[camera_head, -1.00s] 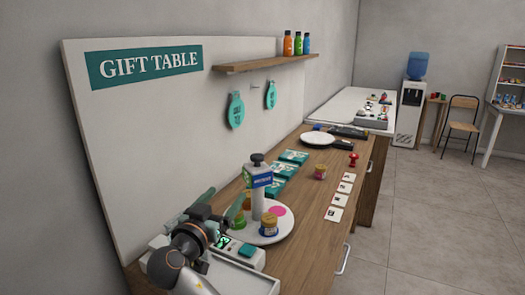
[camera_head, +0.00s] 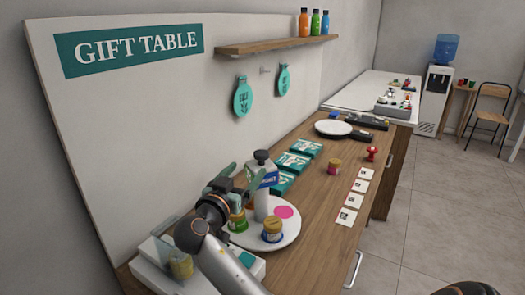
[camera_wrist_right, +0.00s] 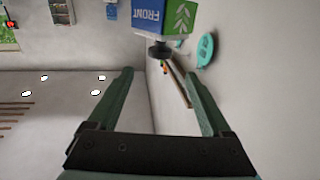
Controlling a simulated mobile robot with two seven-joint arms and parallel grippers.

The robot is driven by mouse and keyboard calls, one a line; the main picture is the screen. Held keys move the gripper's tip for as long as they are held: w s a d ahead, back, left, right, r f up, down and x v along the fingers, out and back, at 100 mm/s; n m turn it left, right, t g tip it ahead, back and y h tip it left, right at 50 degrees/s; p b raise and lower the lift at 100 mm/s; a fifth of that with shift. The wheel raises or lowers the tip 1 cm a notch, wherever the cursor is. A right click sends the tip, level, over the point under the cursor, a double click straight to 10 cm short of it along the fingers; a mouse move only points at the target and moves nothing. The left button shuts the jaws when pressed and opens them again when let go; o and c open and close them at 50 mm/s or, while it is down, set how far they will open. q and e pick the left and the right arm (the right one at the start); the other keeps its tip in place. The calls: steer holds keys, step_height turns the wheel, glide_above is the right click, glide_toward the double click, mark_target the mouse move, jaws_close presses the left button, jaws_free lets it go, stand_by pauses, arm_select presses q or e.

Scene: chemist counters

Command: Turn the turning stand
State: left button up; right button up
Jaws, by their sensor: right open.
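The turning stand is a round white plate (camera_head: 292,236) with a central white post and a pink spot (camera_head: 285,212). A blue, white and green box-shaped sign (camera_head: 268,178) with a dark knob (camera_head: 262,156) tops the post. A jar with a tan lid (camera_head: 273,230) and a green-labelled jar (camera_head: 238,219) stand on the plate. My right gripper (camera_head: 243,180) is open and empty beside the sign on its left. In the right wrist view the sign (camera_wrist_right: 164,15) and knob (camera_wrist_right: 160,50) show just beyond the open fingers (camera_wrist_right: 158,76). My left gripper is not in view.
A white tray or device (camera_head: 155,278) sits at the near left, partly behind my arm. Teal boxes (camera_head: 297,163), a small jar (camera_head: 334,166), white cards (camera_head: 347,216) and a red mushroom-shaped piece (camera_head: 371,154) lie farther back. The wall board (camera_head: 110,130) bounds the left side.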

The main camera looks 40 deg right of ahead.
mark_target(260, 155)
steer(key=p+x, duration=0.2)
steer(key=x, duration=0.7)
steer(key=shift+w+d+r+p, duration=0.1)
steer(key=shift+d+r+p, duration=0.05)
steer(key=shift+d+p, duration=0.15)
steer(key=shift+w+d, duration=0.3)
steer(key=shift+d, duration=0.3)
steer(key=shift+c, duration=0.3)
jaws_close()
